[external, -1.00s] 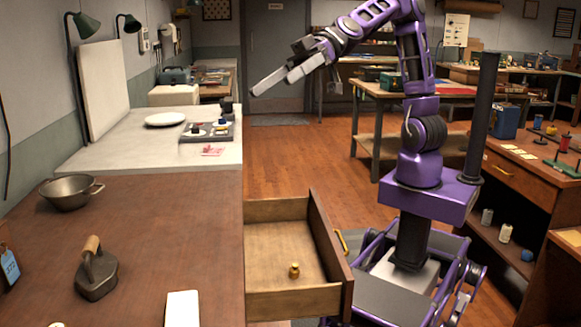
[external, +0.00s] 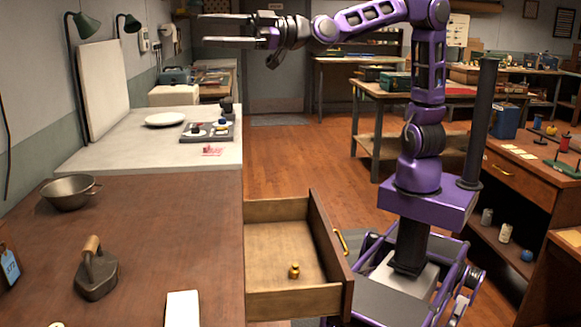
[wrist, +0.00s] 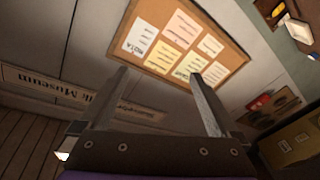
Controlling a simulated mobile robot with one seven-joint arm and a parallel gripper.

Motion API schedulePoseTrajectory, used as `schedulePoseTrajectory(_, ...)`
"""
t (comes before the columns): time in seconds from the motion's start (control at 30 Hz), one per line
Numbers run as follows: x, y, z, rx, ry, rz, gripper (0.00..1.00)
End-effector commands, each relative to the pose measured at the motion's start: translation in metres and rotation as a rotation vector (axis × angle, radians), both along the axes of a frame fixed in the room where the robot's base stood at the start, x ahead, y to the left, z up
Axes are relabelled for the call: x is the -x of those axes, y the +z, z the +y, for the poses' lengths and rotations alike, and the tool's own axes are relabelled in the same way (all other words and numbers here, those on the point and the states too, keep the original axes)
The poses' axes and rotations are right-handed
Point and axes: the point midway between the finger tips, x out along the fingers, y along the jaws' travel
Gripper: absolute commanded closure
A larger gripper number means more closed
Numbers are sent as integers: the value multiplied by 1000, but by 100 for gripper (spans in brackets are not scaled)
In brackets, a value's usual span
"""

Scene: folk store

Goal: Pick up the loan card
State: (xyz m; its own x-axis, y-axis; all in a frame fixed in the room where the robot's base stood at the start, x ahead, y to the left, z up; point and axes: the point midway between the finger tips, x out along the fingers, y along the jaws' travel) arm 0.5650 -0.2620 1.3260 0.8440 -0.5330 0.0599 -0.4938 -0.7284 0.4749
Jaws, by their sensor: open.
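I cannot tell for certain which thing is the loan card. A plain white card or paper (external: 182,308) lies on the brown counter at the bottom of the external view. A small pink-and-red marked card (external: 212,150) lies on the white counter near its front edge. My gripper (external: 203,31) is open and empty, held level high above the far white counter, well away from both. In the wrist view, the two fingers (wrist: 160,73) are spread, pointing towards a cork board (wrist: 228,78) with several pinned papers. Neither counter card shows there.
An open drawer (external: 254,213) juts from the brown counter (external: 150,225) and holds a small brass weight (external: 294,271). A flat iron (external: 97,280) and a metal pan (external: 70,204) stand on the counter. A dark tray (external: 190,138) and white plate (external: 165,119) sit beyond.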

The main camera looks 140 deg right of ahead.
Motion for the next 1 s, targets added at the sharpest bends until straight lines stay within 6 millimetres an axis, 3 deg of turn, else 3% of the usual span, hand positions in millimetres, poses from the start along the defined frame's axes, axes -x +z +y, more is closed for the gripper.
schedulePoseTrajectory(0.23, 35, -3, -75, 434, -178, 235, 3)
schedulePoseTrajectory(0.47, 68, -25, -144, 813, -300, 541, 3)
schedulePoseTrajectory(0.77, 128, -86, -237, 1204, -347, 1002, 3)
schedulePoseTrajectory(1.0, 198, -158, -306, 1430, -261, 1365, 3)
